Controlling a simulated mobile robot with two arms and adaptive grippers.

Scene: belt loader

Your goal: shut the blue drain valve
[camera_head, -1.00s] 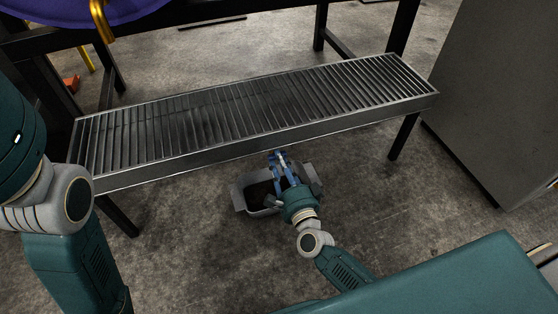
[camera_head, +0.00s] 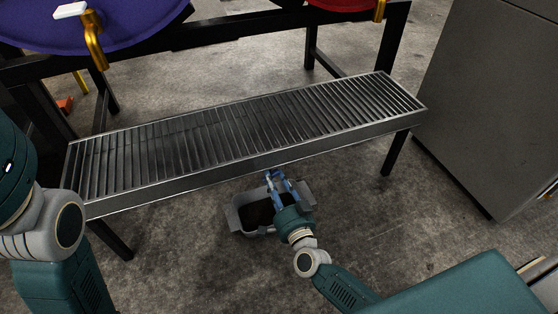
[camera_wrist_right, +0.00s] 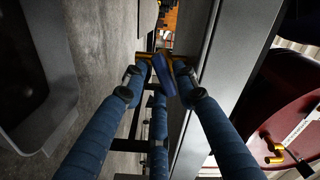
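The blue drain valve handle (camera_wrist_right: 164,76) is a short blue bar on a brass-coloured fitting, seen between my right fingertips in the right wrist view. My right gripper (camera_wrist_right: 161,80) has its blue fingers spread on both sides of the handle. The right finger is close to it or touching, and a gap shows on the left. In the head view my right gripper (camera_head: 279,183) is at the front edge of the grated tray (camera_head: 232,170), above a grey bin. The handle cannot be clearly told from the fingers there. My left gripper is outside the picture.
The grey bin (camera_head: 238,218) stands on the floor below the tray, dark inside. A purple drum (camera_head: 130,28) with a brass tap (camera_head: 95,42) and a red drum (camera_head: 345,4) are behind the tray. A grey cabinet (camera_head: 490,100) stands at the right. Floor in front is open.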

